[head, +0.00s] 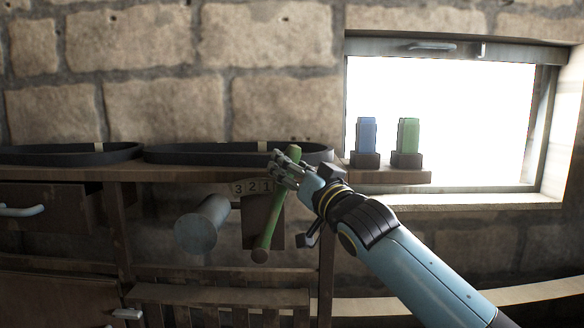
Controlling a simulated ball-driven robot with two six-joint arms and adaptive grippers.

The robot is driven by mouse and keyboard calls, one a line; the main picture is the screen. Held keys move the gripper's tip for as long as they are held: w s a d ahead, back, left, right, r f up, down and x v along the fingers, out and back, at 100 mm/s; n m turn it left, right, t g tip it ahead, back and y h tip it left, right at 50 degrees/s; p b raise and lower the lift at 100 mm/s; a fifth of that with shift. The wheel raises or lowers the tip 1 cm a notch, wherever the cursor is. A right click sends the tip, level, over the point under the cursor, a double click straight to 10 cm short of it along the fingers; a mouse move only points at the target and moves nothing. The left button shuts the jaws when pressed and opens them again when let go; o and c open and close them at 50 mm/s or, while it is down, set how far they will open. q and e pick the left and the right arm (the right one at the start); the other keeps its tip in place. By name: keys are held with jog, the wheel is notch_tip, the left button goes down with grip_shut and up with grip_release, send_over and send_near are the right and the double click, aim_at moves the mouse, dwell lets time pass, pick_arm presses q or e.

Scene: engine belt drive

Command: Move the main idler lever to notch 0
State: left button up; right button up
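The main idler lever (268,229) is a green bar with a brown lower end, mounted on the front of the workbench. It leans, with its top to the right of its lower end. A number plate (252,187) behind it shows 3, 2 and 1. The part of the plate to the right of the 1 is hidden by my gripper and the lever. My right gripper (286,169) is at the upper part of the lever, with its fingers around it and seemingly closed on it. The lever's green tip shows just above the fingers. My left gripper is not in view.
A grey cylinder (202,225) sticks out left of the lever. Black belts (68,154) lie along the shelf above. A blue block (366,134) and a green block (408,136) stand in dark holders before the bright window. Drawers (45,212) are at the left.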

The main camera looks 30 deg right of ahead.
jog(key=shift+r, duration=0.1)
jog(key=v, duration=1.2)
jog(key=shift+w, duration=0.1)
jog(key=s+d+f+m+g+h, duration=0.1)
jog(key=f+g, duration=0.1)
jog(key=f, duration=0.7)
jog(key=s+d+f+m+g+h, duration=0.1)
jog(key=f+g, duration=0.1)
jog(key=f, duration=0.6)
jog(key=s+d+f+m+g, duration=0.1)
jog(key=d+f+g, duration=0.1)
jog(key=f, duration=0.7)
jog(key=s+f+g, duration=0.2)
jog(key=s+f, duration=0.3)
jog(key=f, duration=0.4)
jog(key=s+f+g, duration=0.3)
jog(key=s+f, duration=0.2)
jog(key=f, duration=0.4)
jog(key=s+a+f+n+g, duration=0.1)
jog(key=s+f+n+g, duration=0.1)
jog(key=s+f, duration=0.4)
jog(key=s+a+f+n+g, duration=0.2)
jog(key=s+f+g, duration=0.2)
jog(key=s, duration=1.3)
jog(key=s+a+f+n+g+y, duration=0.1)
jog(key=s+f+n+g, duration=0.1)
jog(key=s+f, duration=0.8)
jog(key=shift+s+a+f+n+g, duration=0.15)
jog(key=shift+s+a+n+g, duration=0.25)
jog(key=shift+s, duration=0.3)
